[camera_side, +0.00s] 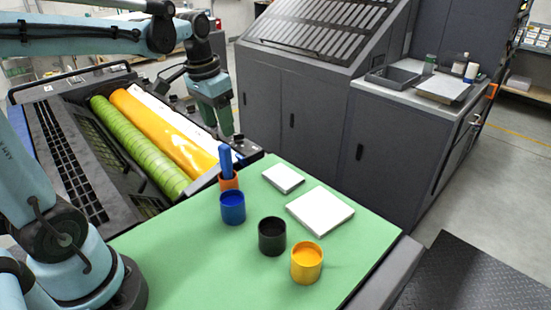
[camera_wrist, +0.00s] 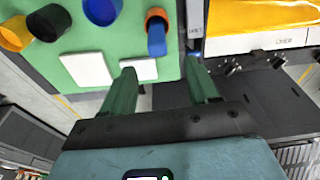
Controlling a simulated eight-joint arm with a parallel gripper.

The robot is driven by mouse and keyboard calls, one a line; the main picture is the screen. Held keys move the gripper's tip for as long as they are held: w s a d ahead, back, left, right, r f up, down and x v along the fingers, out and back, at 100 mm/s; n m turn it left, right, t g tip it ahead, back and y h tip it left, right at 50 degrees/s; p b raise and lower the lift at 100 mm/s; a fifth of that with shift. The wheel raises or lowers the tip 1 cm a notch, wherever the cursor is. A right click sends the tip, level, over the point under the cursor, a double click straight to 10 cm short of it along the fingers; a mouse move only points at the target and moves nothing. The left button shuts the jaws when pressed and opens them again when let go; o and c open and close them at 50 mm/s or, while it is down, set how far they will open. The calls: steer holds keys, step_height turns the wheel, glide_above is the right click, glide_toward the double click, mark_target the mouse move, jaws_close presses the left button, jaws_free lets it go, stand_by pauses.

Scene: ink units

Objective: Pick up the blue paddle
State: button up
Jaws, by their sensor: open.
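The blue paddle (camera_side: 226,161) stands upright in an orange cup (camera_side: 229,180) near the far left edge of the green table top (camera_side: 170,245). In the wrist view the paddle (camera_wrist: 157,40) shows in the orange cup (camera_wrist: 158,14), beyond and between the fingertips. My gripper (camera_side: 226,138) is above and just behind the paddle in the side view, pointing down. In the wrist view its two green fingers (camera_wrist: 164,75) are spread apart with nothing between them. The paddle's lower end is hidden inside the cup.
A blue cup (camera_side: 232,207), a black cup (camera_side: 272,236) and a yellow cup (camera_side: 306,262) stand in front of the orange cup. Two white pads (camera_side: 320,210) (camera_side: 283,178) lie to the right. The press with green and yellow rollers (camera_side: 165,130) borders the table's left.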

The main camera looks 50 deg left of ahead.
mark_target(226, 157)
steer(key=f, duration=0.5)
steer(key=shift+w+f, duration=0.15)
steer(key=shift+w, duration=0.2)
steer(key=shift+w+d+f, duration=0.15)
steer(key=shift+f, duration=2.4)
steer(key=shift+c, duration=0.4)
steer(key=c, duration=1)
